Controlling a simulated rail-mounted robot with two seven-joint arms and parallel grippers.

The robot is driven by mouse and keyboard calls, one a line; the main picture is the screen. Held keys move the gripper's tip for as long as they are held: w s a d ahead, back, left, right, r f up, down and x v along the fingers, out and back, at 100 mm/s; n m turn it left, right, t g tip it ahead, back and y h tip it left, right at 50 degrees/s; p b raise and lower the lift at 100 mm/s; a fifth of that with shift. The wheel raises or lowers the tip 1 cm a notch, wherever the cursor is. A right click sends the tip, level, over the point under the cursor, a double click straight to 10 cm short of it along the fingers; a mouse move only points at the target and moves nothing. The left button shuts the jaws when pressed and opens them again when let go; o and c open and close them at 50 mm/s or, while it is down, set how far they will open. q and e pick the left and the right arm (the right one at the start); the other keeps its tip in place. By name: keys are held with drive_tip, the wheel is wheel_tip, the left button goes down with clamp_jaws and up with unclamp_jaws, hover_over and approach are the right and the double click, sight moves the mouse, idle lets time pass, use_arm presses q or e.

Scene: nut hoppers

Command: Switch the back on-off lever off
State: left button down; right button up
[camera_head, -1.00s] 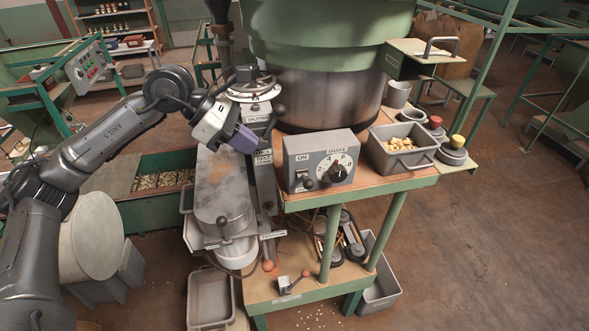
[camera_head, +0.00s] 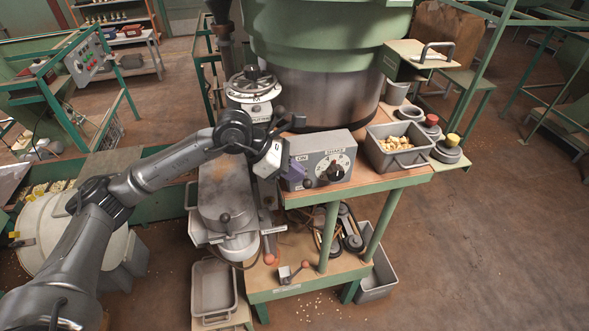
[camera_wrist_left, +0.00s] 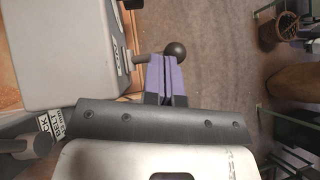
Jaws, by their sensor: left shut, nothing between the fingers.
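The grey control box (camera_head: 322,168) with an ON label and a SHAKE dial stands on the bench front. Its on-off lever has a dark ball knob (camera_head: 307,183), low on the left of the front face. In the left wrist view the lever's black ball (camera_wrist_left: 175,50) sticks out from the box (camera_wrist_left: 75,50) just past my fingertips. My left gripper (camera_head: 297,171) is shut and empty, its purple fingers (camera_wrist_left: 163,75) close beside the lever; I cannot tell whether they touch. Part of the ON label is visible; the lever's exact tilt is unclear. My right gripper is not in view.
A smaller lever box (camera_head: 287,275) with a red knob sits on the lower shelf. A grey bin of nuts (camera_head: 400,150) stands right of the control box. The large green-topped drum (camera_head: 320,60) rises behind. Free room lies in front of the bench.

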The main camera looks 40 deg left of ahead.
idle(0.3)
use_arm(q)
drive_tip(key=t+y+b, duration=0.1)
drive_tip(key=b, duration=0.1)
drive_tip(key=d+f+m+t+y+b, duration=0.1)
drive_tip(key=b, duration=0.2)
drive_tip(key=s+f+m+y+b, duration=0.1)
drive_tip(key=y+b, duration=0.1)
drive_tip(key=b, duration=0.1)
drive_tip(key=shift+d+t, duration=0.2)
drive_tip(key=shift+t, duration=0.2)
drive_tip(key=shift+r, duration=0.15)
drive_tip(key=shift+r, duration=0.65)
drive_tip(key=shift+s, duration=0.1)
